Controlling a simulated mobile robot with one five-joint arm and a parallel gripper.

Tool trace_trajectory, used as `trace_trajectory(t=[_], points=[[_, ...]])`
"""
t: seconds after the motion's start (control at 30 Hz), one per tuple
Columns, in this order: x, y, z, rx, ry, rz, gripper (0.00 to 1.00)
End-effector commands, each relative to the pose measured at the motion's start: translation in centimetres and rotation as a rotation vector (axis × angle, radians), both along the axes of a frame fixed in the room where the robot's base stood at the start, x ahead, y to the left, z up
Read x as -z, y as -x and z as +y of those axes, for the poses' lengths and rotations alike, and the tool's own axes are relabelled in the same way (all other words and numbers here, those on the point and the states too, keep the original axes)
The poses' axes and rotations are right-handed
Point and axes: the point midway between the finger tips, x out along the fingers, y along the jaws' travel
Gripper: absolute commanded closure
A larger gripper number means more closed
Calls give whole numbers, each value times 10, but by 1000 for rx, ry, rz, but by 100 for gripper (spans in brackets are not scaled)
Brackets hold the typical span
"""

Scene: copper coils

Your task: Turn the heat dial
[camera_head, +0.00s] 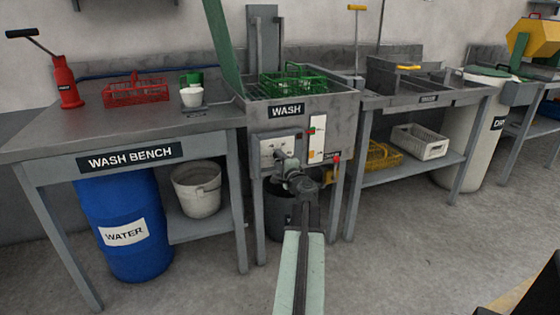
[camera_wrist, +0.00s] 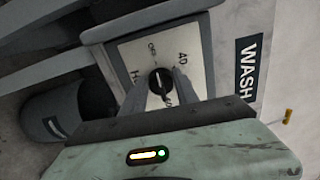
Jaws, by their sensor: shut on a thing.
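The heat dial (camera_wrist: 160,81) is a round black knob with a light pointer line on a pale plate (camera_wrist: 135,55) with markings, one reading 40. The plate (camera_head: 268,146) is on the front of the wash unit, under the WASH label (camera_head: 286,110). My gripper (camera_wrist: 160,84) is at the dial, with a grey finger on each side, shut on it. In the head view my gripper (camera_head: 283,158) reaches the lower part of the plate and hides the dial.
A white switch panel (camera_head: 316,140) with coloured buttons is right of the plate. A red knob (camera_head: 337,158) sits further right. A green basket (camera_head: 292,80) is in the wash unit. The wash bench (camera_head: 60,145) is at left, and a dark bin (camera_head: 277,215) stands below.

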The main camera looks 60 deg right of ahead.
Motion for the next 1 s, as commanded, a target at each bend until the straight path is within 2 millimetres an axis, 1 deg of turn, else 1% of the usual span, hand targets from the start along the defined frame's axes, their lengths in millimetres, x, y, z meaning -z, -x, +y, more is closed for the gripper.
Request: trace_trajectory(t=[0.27,0.67,0.7,0.77,0.8,1.0], points=[[1,2,-1,4,48,36,100],[1,2,-1,4,53,39,100],[1,2,-1,4,53,39,61],[1,2,-1,4,52,39,45],[1,1,-1,3,52,39,43],[1,1,-1,2,51,38,43]])
